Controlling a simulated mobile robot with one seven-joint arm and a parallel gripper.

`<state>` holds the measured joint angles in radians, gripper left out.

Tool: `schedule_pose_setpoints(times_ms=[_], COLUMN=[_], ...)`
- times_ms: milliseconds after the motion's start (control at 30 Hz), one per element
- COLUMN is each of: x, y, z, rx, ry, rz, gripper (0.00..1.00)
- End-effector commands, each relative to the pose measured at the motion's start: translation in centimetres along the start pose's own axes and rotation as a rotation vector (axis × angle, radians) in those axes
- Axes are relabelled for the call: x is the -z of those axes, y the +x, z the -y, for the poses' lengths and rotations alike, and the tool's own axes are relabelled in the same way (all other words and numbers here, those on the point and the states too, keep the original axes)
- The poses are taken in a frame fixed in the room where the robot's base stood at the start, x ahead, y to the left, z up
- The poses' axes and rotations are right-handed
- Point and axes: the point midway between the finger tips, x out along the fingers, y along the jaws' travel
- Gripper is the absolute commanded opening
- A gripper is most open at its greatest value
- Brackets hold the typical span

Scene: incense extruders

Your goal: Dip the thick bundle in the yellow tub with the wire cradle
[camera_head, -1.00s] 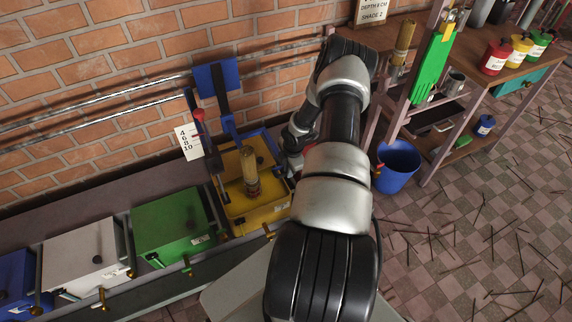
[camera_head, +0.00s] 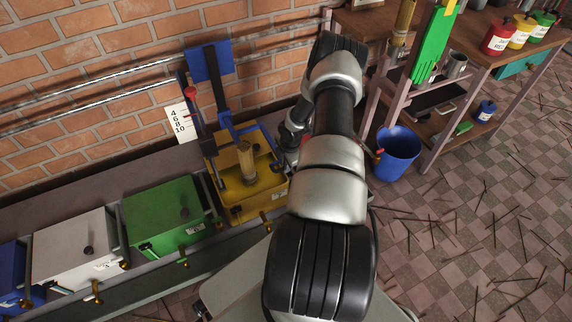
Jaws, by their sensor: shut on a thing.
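The yellow tub (camera_head: 254,212) stands open at the right end of the row of tubs. The thick tan bundle (camera_head: 246,158) stands upright inside it, with its lower end in the yellow liquid. The wire cradle under it cannot be made out. A lever with a red knob (camera_head: 190,92) rises at the tub's back left. My gripper (camera_head: 281,164) is low at the tub's right edge, beside the bundle and apart from it. Its fingers are small and partly hidden by my arm. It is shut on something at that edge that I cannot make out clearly.
A lidded green tub (camera_head: 165,215), white tub (camera_head: 75,253) and blue tub (camera_head: 12,270) stand to the left. A blue bucket (camera_head: 398,153) is on the floor at right. Sticks litter the floor.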

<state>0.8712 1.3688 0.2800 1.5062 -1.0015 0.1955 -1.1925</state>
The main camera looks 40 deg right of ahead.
Motion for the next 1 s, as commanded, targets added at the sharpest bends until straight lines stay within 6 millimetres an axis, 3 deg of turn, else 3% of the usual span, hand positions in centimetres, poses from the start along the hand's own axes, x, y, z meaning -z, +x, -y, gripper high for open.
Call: schedule_pose_setpoints(times_ms=[33, 67, 167, 567, 1000], x=[0.2, 0.2, 0.2, 0.1, 0.0], y=[0.4, 0.4, 0.4, -0.8, -11.0], z=[0.2, 0.2, 0.2, 0.0, -0.1], rx=[0.001, 0.002, 0.002, 0.0, -0.001], ry=[0.0, 0.0, 0.0, 0.0, 0.0], rz=[-0.003, -0.003, -0.003, -0.001, -0.001], gripper=[0.0, 0.17, 0.31, 0.31, 0.31])
